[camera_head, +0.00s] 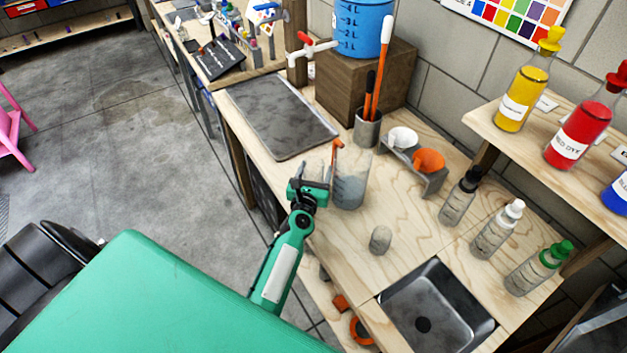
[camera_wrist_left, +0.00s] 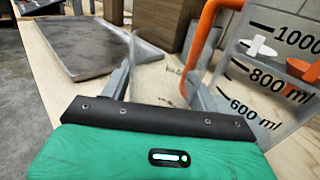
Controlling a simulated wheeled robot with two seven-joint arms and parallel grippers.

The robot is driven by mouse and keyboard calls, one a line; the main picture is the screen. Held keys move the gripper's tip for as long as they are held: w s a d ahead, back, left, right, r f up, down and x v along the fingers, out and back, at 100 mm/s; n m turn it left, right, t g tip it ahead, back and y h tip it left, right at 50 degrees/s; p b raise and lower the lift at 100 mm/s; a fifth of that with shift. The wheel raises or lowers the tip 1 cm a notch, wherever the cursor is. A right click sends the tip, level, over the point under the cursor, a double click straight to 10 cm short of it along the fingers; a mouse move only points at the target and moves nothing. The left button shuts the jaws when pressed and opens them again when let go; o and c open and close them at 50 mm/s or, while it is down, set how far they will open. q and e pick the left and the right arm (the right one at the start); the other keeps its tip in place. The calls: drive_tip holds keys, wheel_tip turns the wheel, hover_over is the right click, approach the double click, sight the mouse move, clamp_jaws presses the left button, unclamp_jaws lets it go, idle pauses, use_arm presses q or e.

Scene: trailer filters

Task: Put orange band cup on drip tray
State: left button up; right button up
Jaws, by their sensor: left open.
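A clear measuring cup (camera_head: 350,183) with an orange handle (camera_head: 336,155) stands on the wooden bench; I take it as the orange band cup, though no separate band is clear. In the left wrist view the cup (camera_wrist_left: 275,75) is at the right with black volume marks. A flat, dark grey metal tray (camera_head: 281,116), likely the drip tray, lies empty behind it to the left. It also shows in the wrist view (camera_wrist_left: 88,48). My left gripper (camera_head: 313,178) is open beside the cup. The orange handle (camera_wrist_left: 205,35) appears near the right finger; contact cannot be told. My right gripper is not in view.
A small grey cylinder (camera_head: 381,240) and a sink (camera_head: 437,308) are nearer. A pot (camera_head: 367,127) of tools and a rack (camera_head: 428,180) with white and orange pieces stand behind the cup. Several bottles stand at the right. Bench between cup and tray is narrow but clear.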

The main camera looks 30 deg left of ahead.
use_arm(q)
drive_tip(key=shift+c, duration=0.4)
drive_tip(key=c, duration=0.7)
drive_tip(key=shift+r, duration=0.15)
